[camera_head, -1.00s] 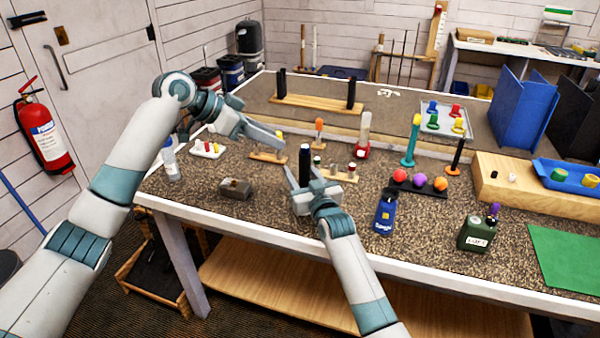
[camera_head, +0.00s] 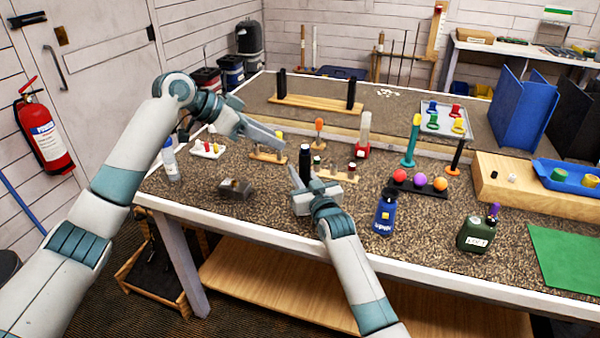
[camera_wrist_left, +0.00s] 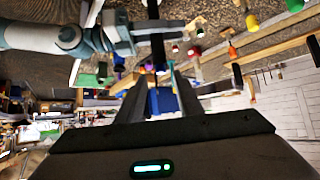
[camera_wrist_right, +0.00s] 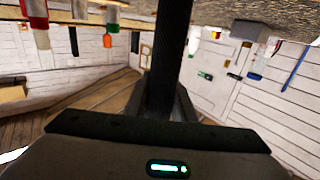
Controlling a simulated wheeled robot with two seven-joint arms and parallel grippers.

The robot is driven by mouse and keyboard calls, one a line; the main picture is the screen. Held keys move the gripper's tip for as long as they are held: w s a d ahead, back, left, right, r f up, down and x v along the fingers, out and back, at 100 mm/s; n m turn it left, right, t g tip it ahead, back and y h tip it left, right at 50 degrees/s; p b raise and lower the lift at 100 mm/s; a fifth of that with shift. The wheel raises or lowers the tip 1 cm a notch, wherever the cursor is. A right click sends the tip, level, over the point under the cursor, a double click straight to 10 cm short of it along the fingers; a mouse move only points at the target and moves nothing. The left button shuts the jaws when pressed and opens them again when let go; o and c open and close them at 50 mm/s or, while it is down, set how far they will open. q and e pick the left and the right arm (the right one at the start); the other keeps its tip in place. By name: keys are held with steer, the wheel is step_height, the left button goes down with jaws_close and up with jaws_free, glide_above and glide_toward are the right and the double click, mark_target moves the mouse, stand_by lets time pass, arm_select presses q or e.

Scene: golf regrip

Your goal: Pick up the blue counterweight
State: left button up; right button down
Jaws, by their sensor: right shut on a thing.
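My right gripper (camera_head: 304,188) is shut on a dark upright cylinder (camera_head: 305,160), low over the table. In the right wrist view the black shaft (camera_wrist_right: 170,45) stands between its fingers. My left gripper (camera_head: 281,142) is higher, just left of the cylinder. In the left wrist view its fingers (camera_wrist_left: 160,85) are apart, with nothing clearly gripped. A small blue piece (camera_head: 432,107) sits in the pale tray (camera_head: 464,133) at the back right, far from both grippers. I cannot tell which is the counterweight.
Small racks (camera_head: 268,157) with coloured pieces stand near the grippers. A grey block (camera_head: 236,189) lies left. A ball holder (camera_head: 418,188), blue bottle (camera_head: 384,213) and green canister (camera_head: 477,234) stand right. The front-middle table has bare room.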

arm_select(q)
steer(key=shift+o, duration=0.3)
steer(key=shift+w+d+m+g, duration=0.3)
steer(key=shift+w+d+m, duration=0.25)
steer(key=shift+m, duration=0.45)
step_height(320, 180, up, 3)
steer(key=m+g+y, duration=0.2)
steer(key=m+y, duration=0.3)
steer(key=m, duration=1.1)
glide_above(303, 147)
steer(key=shift+f, duration=0.2)
steer(key=m, duration=0.1)
steer(key=r+m+y, duration=0.1)
steer(key=shift+d+r+m+g, duration=0.1)
steer(key=shift+r+m+g, duration=0.05)
steer(key=shift+m+g, duration=0.2)
steer(key=shift+s+a+r+m+y, duration=0.15)
steer(key=shift+r+m+y, duration=0.3)
steer(key=shift+r+m, duration=0.45)
steer(key=shift+s+a+r+m+y, duration=0.15)
steer(key=shift+r+m+y, duration=0.4)
steer(key=shift+m, duration=0.65)
steer(key=shift+s+r+m+y, duration=0.2)
steer(key=shift+r+m+y, duration=0.2)
steer(key=shift+r+m, duration=0.5)
steer(key=shift+f, duration=0.2)
